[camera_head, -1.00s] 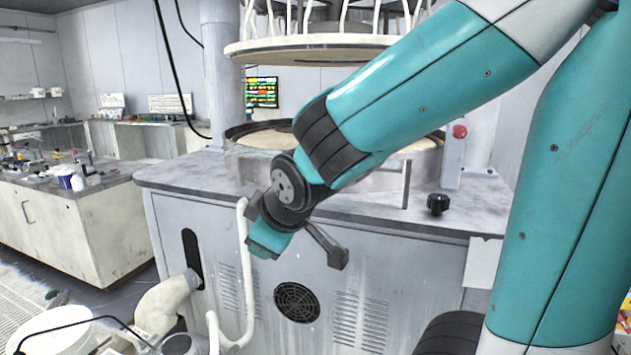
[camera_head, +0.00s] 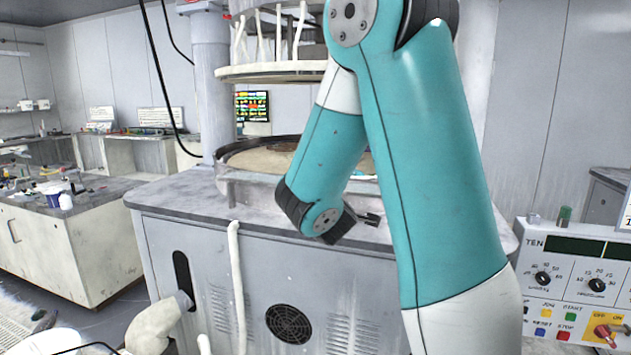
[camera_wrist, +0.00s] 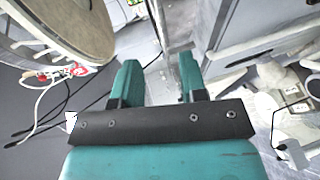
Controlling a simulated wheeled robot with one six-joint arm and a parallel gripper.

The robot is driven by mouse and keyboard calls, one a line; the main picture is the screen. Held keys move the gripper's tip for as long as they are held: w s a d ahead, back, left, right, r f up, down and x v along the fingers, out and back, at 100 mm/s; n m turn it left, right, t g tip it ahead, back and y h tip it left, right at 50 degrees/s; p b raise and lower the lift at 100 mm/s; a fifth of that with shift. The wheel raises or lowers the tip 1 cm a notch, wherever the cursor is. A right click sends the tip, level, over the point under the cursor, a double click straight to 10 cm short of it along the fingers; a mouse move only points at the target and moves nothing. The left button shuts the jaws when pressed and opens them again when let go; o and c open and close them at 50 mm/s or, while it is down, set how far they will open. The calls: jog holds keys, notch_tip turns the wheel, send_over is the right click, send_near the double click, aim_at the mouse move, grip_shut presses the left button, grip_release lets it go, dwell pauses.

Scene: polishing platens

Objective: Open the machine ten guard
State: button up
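A control panel marked TEN (camera_head: 572,283) shows at the lower right of the head view, with dials and coloured buttons. A grey polishing machine (camera_head: 215,260) stands in the middle, with a low curved metal wall (camera_head: 233,185) around its pale platen (camera_head: 262,160). I cannot tell which part is the guard; my arm hides part of the machine top. My gripper shows in the wrist view (camera_wrist: 160,80), its two teal fingers apart with nothing between them. In the head view, my wrist is near the machine's front top edge and the fingers are mostly hidden.
A round upper plate (camera_head: 272,72) hangs over the platen. A black cable hangs at the left. A pale hose (camera_head: 237,280) runs down the machine front. A side bench (camera_head: 65,245) stands at left. The wrist view shows a large disc (camera_wrist: 75,35) and loose cables.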

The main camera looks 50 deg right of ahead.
jog(key=p+x, duration=0.3)
jog(key=x, duration=0.8)
jog(key=shift+w+d+f, duration=0.15)
jog(key=shift+w+d, duration=0.1)
jog(key=shift+w, duration=0.05)
jog(key=shift+c, duration=0.4)
grip_shut()
